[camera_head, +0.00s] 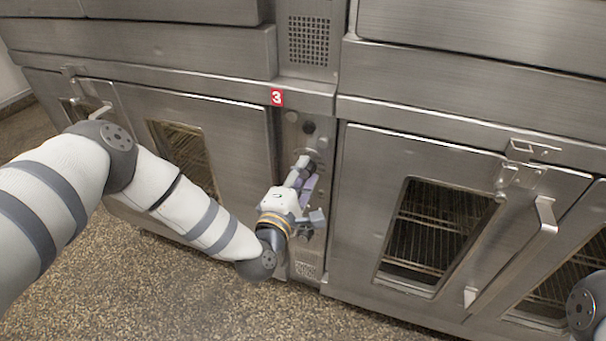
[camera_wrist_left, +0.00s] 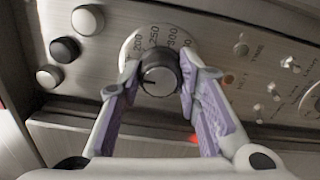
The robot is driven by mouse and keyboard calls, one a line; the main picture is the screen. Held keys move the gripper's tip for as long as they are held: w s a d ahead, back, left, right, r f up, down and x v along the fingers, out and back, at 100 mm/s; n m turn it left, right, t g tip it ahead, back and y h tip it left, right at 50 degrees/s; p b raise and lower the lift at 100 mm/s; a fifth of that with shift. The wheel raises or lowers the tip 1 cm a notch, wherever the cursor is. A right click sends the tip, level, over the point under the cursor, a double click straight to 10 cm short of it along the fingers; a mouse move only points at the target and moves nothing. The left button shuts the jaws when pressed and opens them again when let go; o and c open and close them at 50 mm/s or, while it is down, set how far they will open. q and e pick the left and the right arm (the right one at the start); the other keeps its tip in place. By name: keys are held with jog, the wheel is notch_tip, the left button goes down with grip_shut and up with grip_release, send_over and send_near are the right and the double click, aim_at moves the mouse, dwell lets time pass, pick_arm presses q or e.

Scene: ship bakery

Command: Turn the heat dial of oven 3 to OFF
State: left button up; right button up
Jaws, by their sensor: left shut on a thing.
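The heat dial (camera_wrist_left: 160,74) is a black round knob with a grey face on a pale scale disc marked 200, 250, 300. It shows in the left wrist view on the narrow steel control panel (camera_head: 291,140), below the red number 3 label (camera_head: 277,97). My left gripper (camera_head: 306,172) reaches the panel and is shut on the dial, one purple-padded finger on each side, as the left wrist view (camera_wrist_left: 159,78) shows. I cannot read the dial's pointer clearly. In the head view the gripper mostly hides the dial. My right gripper is out of view.
Steel oven doors flank the panel; the right door (camera_head: 370,160) has a window and a projecting handle (camera_head: 545,215). Other round buttons (camera_wrist_left: 65,50) and small switches (camera_wrist_left: 290,64) sit near the dial. The speckled floor (camera_head: 150,285) in front is clear.

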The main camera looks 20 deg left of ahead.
pick_arm(q)
jog(key=o, duration=1.1)
jog(key=shift+o, duration=0.2)
jog(key=s, duration=1.2)
jog(key=shift+a, duration=0.15)
jog(key=shift+s, duration=0.1)
